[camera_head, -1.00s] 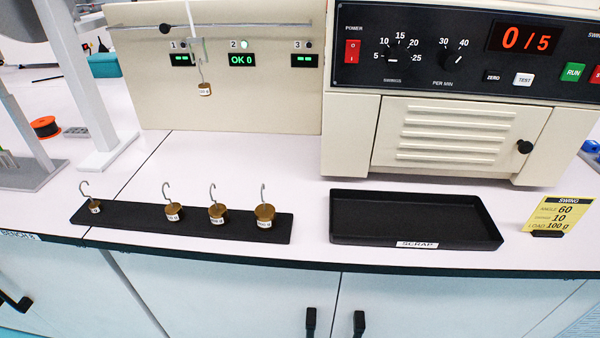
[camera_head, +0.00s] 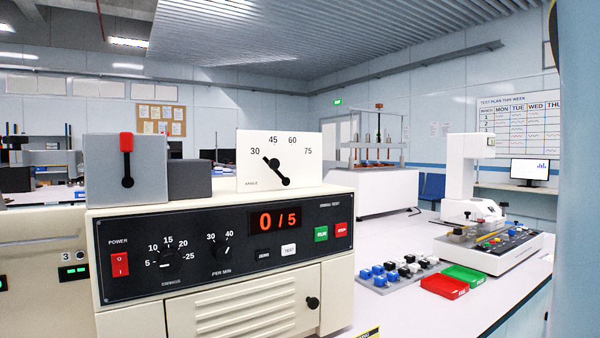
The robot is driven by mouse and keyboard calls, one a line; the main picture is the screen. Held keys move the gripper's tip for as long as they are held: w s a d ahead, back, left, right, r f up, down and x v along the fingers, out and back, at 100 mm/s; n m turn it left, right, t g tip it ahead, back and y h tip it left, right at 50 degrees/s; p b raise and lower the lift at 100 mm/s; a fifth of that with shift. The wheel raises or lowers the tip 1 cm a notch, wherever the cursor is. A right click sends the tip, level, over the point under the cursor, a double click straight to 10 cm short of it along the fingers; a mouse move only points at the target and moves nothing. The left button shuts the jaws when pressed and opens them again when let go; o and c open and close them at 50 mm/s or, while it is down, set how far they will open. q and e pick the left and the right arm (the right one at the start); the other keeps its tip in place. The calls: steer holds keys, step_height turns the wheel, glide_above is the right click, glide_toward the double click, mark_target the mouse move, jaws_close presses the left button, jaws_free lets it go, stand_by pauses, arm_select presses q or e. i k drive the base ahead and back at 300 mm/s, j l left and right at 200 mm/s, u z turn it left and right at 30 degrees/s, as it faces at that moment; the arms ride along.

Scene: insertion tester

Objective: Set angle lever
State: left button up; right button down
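The angle dial is a white plate (camera_head: 252,172) marked 30, 45, 60 and 75, standing on top of the cream tester (camera_head: 225,204). Its black pointer lever (camera_head: 275,168) tilts up and to the left, with its tip between the 30 and 45 marks. A second black lever with a red tip (camera_head: 127,143) stands upright on a grey box (camera_head: 101,168) to the left of the dial. The yellow card (camera_head: 368,333) shows only as a sliver at the bottom edge. Neither of my grippers is in view.
The tester's front panel (camera_head: 200,285) has a red power switch (camera_head: 120,264), knobs, a display reading 0/5, and green RUN and red STOP buttons. A dark block (camera_head: 189,180) sits beside the dial. Red (camera_head: 444,287) and green trays and another machine (camera_head: 495,250) stand on the bench to the right.

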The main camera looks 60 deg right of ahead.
mark_target(274, 163)
steer(key=z, duration=1.65)
steer(key=l+z, duration=0.15)
steer(key=l, duration=0.95)
